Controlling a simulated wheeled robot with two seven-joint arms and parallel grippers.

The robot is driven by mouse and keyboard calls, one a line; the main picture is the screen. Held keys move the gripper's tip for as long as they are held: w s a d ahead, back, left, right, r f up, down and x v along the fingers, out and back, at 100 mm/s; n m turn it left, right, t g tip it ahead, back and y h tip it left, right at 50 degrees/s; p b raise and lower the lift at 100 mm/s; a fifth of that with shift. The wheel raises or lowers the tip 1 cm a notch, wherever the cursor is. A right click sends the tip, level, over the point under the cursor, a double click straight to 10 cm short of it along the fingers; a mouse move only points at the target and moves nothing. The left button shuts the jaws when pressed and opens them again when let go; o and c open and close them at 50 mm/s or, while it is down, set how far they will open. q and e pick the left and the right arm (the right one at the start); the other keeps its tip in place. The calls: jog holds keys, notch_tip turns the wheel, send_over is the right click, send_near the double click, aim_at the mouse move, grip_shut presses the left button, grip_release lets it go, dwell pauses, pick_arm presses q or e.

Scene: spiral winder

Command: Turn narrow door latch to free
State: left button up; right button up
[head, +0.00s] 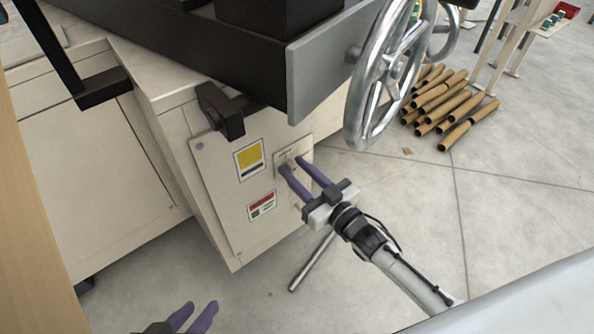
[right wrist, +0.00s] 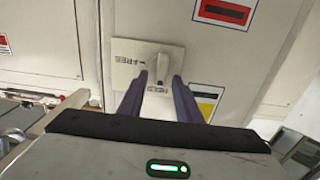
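The narrow door (head: 222,200) is a pale panel on the machine's end, with a yellow label and a red label. Its latch plate (head: 307,158) sits near its right edge; in the right wrist view the plate (right wrist: 133,55) reads FREE at left and HELD below. The grey latch handle (right wrist: 161,68) stands upright in that view, its lower end toward HELD. My right gripper (head: 291,165) is open at the plate, its purple fingers on either side of the handle; I cannot tell whether they touch it. My left gripper (head: 198,315) is open and empty at the bottom edge.
A silver handwheel (head: 366,100) stands above and right of my right gripper. A black block handle (head: 222,110) juts out above the door. Brown tubes (head: 445,103) lie on the floor at right. A grey bar (head: 310,262) is below my right wrist.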

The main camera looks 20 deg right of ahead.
jog(key=shift+c, duration=0.2)
grip_shut()
